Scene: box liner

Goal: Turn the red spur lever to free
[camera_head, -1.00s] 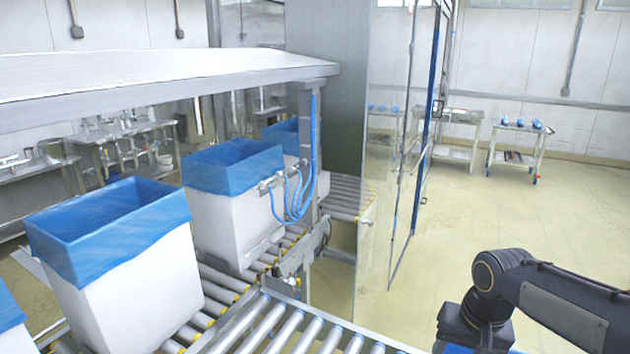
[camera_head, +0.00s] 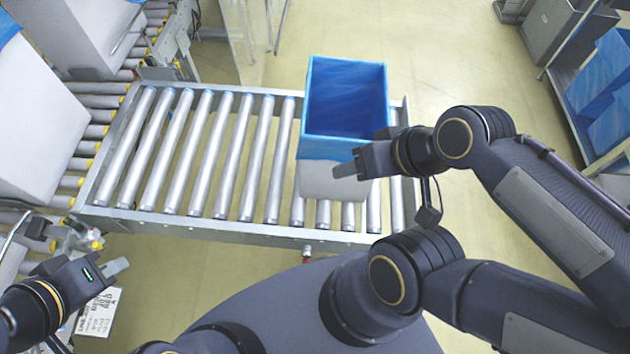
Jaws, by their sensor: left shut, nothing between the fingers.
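I cannot make out the red spur lever for certain. A small reddish fitting (camera_head: 307,250) shows under the near side rail of the roller conveyor, too small to identify. My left gripper (camera_head: 117,267) is shut and empty at the lower left, near metal fittings (camera_head: 80,238) at the conveyor's left end. No contact between them can be seen. My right gripper (camera_head: 345,170) is in front of a white box with a blue liner (camera_head: 345,148). Its fingers overlap the box in the picture; I cannot tell whether they touch it or are open.
The short roller conveyor (camera_head: 190,221) runs across the middle, with bare rollers left of the lined box. A white box (camera_head: 35,130) stands on the line at left. A white printed label (camera_head: 98,312) is below my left gripper. Blue items (camera_head: 605,95) lie on a rack at right.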

